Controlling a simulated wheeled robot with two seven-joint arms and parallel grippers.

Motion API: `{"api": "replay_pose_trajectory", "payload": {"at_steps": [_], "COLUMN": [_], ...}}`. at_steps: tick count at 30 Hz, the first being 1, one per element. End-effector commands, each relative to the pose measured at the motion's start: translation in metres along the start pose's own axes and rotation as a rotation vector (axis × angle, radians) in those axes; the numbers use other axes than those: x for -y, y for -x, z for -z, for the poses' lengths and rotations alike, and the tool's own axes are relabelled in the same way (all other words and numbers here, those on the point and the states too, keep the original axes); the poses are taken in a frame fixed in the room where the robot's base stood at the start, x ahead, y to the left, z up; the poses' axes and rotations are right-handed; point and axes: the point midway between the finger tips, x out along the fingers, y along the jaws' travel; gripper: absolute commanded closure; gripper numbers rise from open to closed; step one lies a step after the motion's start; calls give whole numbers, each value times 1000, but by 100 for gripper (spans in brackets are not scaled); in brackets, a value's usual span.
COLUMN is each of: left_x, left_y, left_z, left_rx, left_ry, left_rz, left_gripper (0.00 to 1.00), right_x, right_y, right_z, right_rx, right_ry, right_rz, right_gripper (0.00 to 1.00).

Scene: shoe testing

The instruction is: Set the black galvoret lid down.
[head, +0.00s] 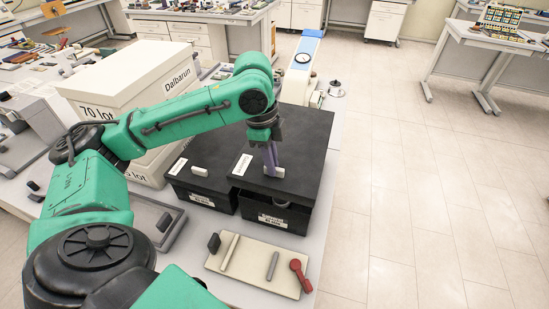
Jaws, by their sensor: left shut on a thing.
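My left gripper (274,168) points down and is shut on the small pale handle (279,172) of the black galvoret lid (303,150). The lid is a flat dark slab with a white label strip. It is over the right-hand black box (300,218), which has a white label on its front. A dark gap with a small grey round thing (283,204) shows below the lid's front edge, so the lid looks a little above the box; I cannot tell whether it touches anywhere. My right gripper is not in view.
A second black box with a lid (200,171) stands close on the left. A beige tray (250,276) with small tools lies in front. Large white boxes (140,75) stand behind my arm. A blue-and-white device with a dial (303,58) stands behind. Open floor is right.

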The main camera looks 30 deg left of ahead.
Motion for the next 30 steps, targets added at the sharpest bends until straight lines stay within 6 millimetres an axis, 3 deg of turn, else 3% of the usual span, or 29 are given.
{"api": "replay_pose_trajectory", "payload": {"at_steps": [4,11,18,22,30], "left_x": [0,0,0,0,0], "left_y": [6,-30,-52,-56,-56], "left_z": [0,-5,-8,-9,-9], "left_rx": [-6,-7,-7,-8,-7], "left_ry": [1,-1,-1,-1,-1], "left_rz": [4,4,6,6,6], "left_gripper": [100,100,100,100,100], "right_x": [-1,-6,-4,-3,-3], "right_y": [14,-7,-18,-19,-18], "right_z": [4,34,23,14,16], "right_rx": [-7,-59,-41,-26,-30], "right_ry": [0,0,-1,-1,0], "right_rz": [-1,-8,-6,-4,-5], "right_gripper": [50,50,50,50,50]}}
